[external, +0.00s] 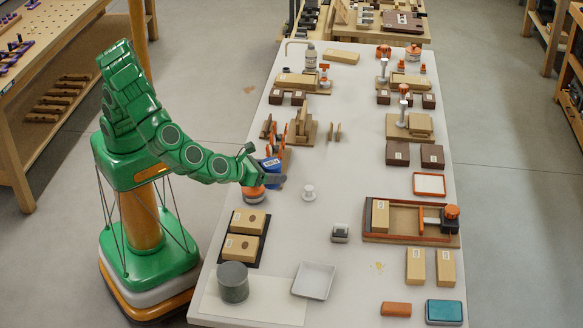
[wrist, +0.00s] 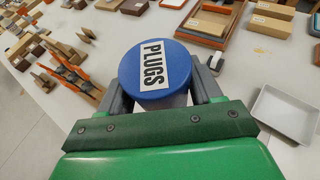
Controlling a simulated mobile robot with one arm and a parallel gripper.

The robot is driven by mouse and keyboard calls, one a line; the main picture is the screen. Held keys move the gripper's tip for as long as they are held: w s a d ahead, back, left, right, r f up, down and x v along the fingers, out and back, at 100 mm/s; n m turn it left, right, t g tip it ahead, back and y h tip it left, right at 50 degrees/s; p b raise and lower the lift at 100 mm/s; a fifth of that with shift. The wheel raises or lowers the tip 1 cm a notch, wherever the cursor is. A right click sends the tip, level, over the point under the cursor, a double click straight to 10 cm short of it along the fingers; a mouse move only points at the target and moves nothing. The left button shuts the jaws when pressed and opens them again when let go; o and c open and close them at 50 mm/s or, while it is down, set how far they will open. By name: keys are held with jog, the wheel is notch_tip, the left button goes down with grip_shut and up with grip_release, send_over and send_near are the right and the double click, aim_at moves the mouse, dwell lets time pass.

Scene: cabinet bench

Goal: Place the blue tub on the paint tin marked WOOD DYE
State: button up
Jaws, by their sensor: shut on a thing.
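The blue tub (external: 272,174) is in my gripper (external: 266,177), which is shut on it above the left part of the bench. In the wrist view its round blue lid (wrist: 155,72) faces the camera, with a white label reading PLUGS, between the two fingers. A grey cylindrical tin (external: 233,282) stands at the bench's front left corner. A smaller grey tin (external: 311,58) stands at the far left. No WOOD DYE marking can be read, so I cannot tell which tin it is on.
An orange and white round object (external: 253,194) is just below my gripper. A white tray (external: 313,280) lies right of the front tin. A dark board with cream blocks (external: 247,236) lies behind that tin.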

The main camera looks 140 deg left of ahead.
jog(key=w+d+r+m+t+h, duration=0.15)
jog(key=d+m+t, duration=0.25)
jog(key=d, duration=0.8)
jog(key=w+d+r+m+t+h, duration=0.1)
jog(key=d+r+m+t+h, duration=0.15)
jog(key=d, duration=1.05)
send_over(232, 272)
jog(key=s, duration=0.1)
jog(key=shift+m+t, duration=0.35)
notch_tip(232, 272, down, 8)
jog(key=shift+s+r, duration=0.1)
jog(key=shift+r, duration=0.1)
jog(key=shift+w+f, duration=0.55)
jog(key=shift+f, duration=0.1)
jog(key=shift+w+f, duration=0.1)
jog(key=shift+f, duration=1.5)
jog(key=shift+f, duration=0.1)
jog(key=o, duration=1.2)
jog(key=shift+c, duration=0.2)
